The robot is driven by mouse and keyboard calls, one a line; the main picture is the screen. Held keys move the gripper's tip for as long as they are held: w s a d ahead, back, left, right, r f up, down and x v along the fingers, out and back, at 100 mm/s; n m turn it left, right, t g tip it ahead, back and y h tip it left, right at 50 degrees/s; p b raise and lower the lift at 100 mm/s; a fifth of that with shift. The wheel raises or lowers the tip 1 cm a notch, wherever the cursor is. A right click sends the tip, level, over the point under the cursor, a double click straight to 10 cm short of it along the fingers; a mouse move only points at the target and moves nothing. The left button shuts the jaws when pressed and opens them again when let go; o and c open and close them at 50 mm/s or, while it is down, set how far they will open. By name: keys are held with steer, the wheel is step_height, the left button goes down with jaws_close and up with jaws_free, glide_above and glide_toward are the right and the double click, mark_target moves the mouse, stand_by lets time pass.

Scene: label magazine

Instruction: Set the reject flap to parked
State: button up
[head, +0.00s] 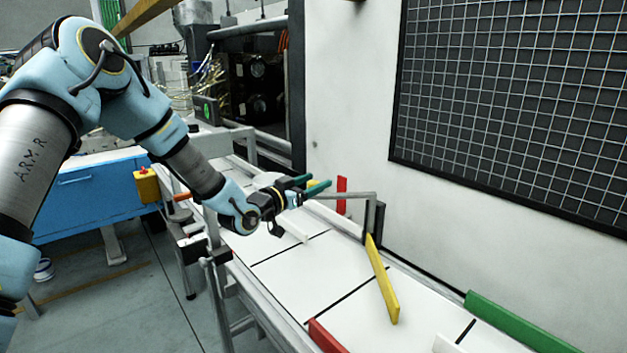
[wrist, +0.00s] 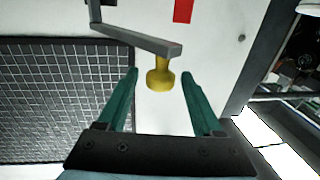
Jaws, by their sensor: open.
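A grey crank lever (head: 345,196) reaches out from a dark post (head: 375,218) over the white belt. A yellow flap (head: 382,280) slants across the belt from below that post and looks like the reject flap. In the wrist view the grey lever (wrist: 137,38) ends in a yellow knob (wrist: 159,76). My gripper (head: 320,182), with green fingers, is open at the lever's free end. In the wrist view my gripper (wrist: 160,74) has its fingertips on either side of the knob, with gaps visible at both sides. I cannot tell the depth exactly.
A red marker (head: 341,193) is on the white wall behind the lever. A red guide (head: 326,337) and a green guide (head: 520,325) edge the belt (head: 300,270). A dark wire-mesh panel (head: 510,100) hangs on the wall at right. A blue cabinet (head: 90,200) stands at left.

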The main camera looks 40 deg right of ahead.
steer(key=shift+c, duration=0.3)
jaws_close()
stand_by(0.3)
stand_by(0.8)
